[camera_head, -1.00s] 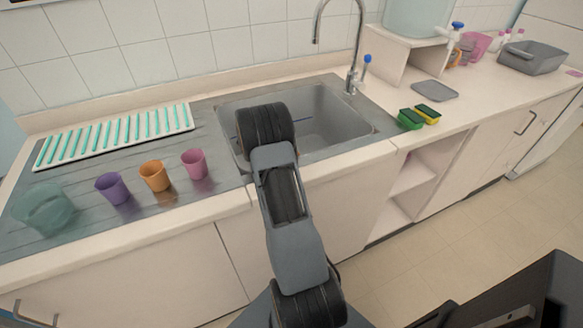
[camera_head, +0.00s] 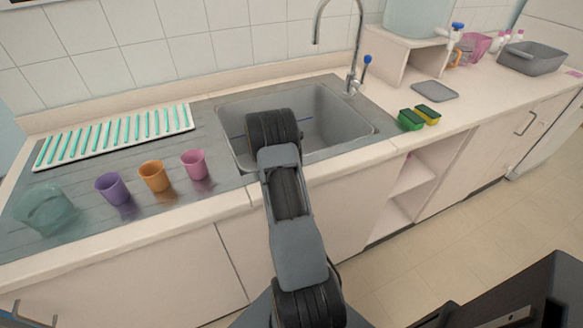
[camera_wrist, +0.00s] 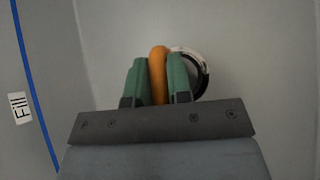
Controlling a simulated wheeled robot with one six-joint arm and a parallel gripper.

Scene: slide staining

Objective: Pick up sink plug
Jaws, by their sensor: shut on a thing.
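In the wrist view my gripper (camera_wrist: 159,82) has green fingers closed on an orange piece (camera_wrist: 158,62) that stands between them, which looks like the grip of the sink plug. A round drain ring (camera_wrist: 202,72), white and black, shows behind the right finger. I cannot tell whether the plug is seated in the drain or lifted, as the fingers hide its lower part. In the head view my arm reaches into the grey sink (camera_head: 335,125), and the gripper and plug are hidden behind my arm.
A blue line and a "Fill" label (camera_wrist: 20,107) mark the sink wall. The faucet (camera_head: 352,75) stands behind the sink. Purple (camera_head: 112,188), orange (camera_head: 154,176) and pink (camera_head: 195,164) cups stand on the left drainboard. Sponges (camera_head: 411,119) lie at the sink's right.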

